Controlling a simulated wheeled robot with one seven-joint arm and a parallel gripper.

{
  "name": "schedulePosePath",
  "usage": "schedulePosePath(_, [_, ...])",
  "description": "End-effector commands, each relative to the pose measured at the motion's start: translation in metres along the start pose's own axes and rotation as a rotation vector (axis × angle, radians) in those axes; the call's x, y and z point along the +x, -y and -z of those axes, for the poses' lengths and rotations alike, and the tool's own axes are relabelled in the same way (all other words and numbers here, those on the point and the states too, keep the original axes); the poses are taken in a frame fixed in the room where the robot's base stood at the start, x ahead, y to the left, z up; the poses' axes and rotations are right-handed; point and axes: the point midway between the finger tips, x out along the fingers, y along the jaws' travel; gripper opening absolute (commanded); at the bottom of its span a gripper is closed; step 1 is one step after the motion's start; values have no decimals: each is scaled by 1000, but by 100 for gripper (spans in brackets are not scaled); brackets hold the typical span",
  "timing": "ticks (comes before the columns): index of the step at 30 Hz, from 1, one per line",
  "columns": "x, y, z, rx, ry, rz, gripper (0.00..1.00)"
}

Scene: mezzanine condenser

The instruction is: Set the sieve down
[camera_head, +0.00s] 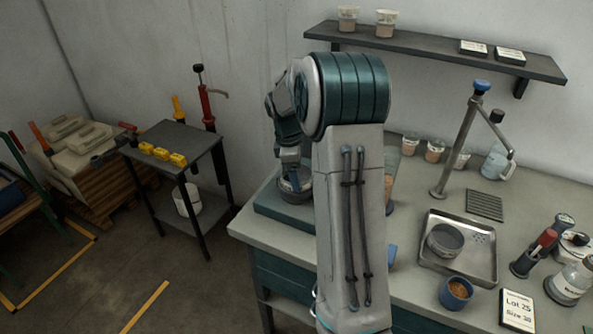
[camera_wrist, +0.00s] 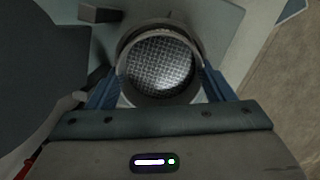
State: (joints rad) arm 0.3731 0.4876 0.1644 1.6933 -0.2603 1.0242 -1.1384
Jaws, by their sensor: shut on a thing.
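A round metal sieve (camera_wrist: 158,66) with a wire mesh sits between the two blue fingers of my gripper (camera_wrist: 158,92) in the wrist view. The fingers close on its rim from both sides. In the head view the sieve (camera_head: 295,186) is low over or on a dark teal block (camera_head: 270,207) at the left end of the bench, under my gripper (camera_head: 291,170). I cannot tell whether the sieve touches the surface below. My arm hides part of the block and the bench behind it.
A metal tray (camera_head: 458,276) with a round grey pan (camera_head: 445,240) lies on the bench (camera_head: 420,190) to the right. A blue cup (camera_head: 456,292), a lot card (camera_head: 517,312) and a tall metal stand (camera_head: 458,150) are near it. A small cart (camera_head: 170,137) stands left of the bench.

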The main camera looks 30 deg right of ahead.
Motion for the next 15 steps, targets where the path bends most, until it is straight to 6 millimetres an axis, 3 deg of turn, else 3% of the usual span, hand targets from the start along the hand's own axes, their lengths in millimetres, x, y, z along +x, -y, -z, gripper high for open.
schedulePosePath(6, [4, 0, 0, 0, 0, 0, 50])
schedulePosePath(7, [2, 0, 0, 0, 0, 0, 83])
schedulePosePath(8, [2, 0, 0, 0, 0, 0, 92])
schedulePosePath(9, [2, 0, 0, 0, 0, 0, 97])
schedulePosePath(15, [2, 0, 0, 0, 0, 0, 97])
